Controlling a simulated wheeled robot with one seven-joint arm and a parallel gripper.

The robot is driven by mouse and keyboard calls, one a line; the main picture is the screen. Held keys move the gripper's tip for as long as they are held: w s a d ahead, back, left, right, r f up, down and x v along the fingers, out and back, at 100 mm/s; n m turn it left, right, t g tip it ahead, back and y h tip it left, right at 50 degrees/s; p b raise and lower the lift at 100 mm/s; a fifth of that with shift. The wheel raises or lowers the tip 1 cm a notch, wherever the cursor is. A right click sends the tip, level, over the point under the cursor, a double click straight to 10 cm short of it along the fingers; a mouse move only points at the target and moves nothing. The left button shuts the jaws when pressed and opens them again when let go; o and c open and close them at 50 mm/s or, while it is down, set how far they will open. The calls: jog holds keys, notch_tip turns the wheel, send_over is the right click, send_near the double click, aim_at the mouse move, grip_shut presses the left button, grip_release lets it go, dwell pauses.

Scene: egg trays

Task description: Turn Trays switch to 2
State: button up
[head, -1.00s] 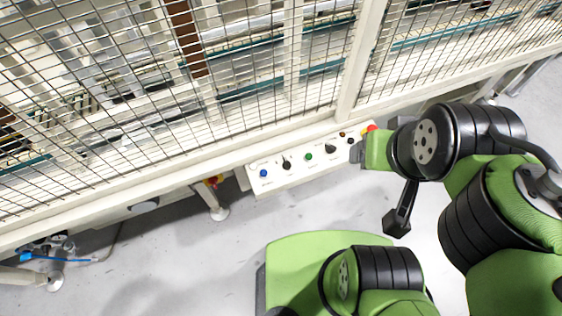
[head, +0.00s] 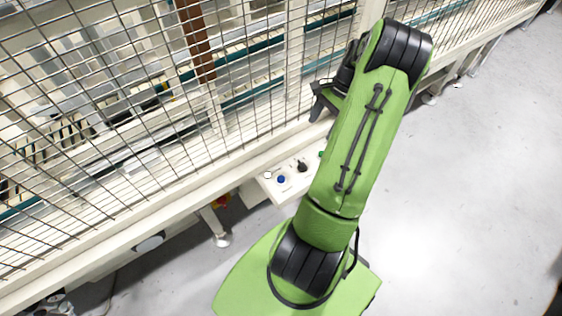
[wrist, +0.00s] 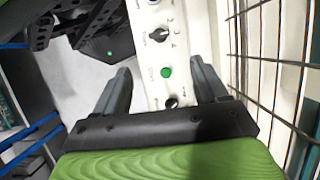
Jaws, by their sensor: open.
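The white control panel (head: 270,187) is partly hidden behind my arm in the head view. It runs between my fingers in the wrist view (wrist: 150,90). A black rotary switch (wrist: 158,36) lies beyond the fingertips, with small marks beside it; it also shows in the head view (head: 302,166). A second black switch (wrist: 171,103) is near the gripper's palm. I cannot read which one is labelled Trays, nor the switch position. My gripper (wrist: 160,68) is open and empty, one finger on each side of the panel; its dark fingers also show in the head view (head: 319,100).
A green button (wrist: 166,72) sits between the two switches. A blue button (head: 281,179) is at the panel's left end. The wire mesh fence (head: 110,110) rises behind the panel and runs close along the right in the wrist view. The floor at right is clear.

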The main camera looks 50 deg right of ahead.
aim_at(303, 163)
jog(key=b+x, duration=0.4)
jog(key=x, duration=1.1)
jog(key=shift+s+f, duration=0.1)
jog(key=c, duration=1.1)
jog(key=shift+o, duration=0.2)
jog(key=n+g, duration=0.1)
jog(key=n, duration=0.2)
jog(key=shift+n+p, duration=0.35)
jog(key=shift+n, duration=0.05)
jog(key=n, duration=0.1)
jog(key=n+g, duration=0.1)
jog(key=n, duration=0.1)
jog(key=n+g, duration=0.1)
jog(key=n, duration=0.1)
jog(key=shift+w+h, duration=0.25)
jog(key=shift+h, duration=0.05)
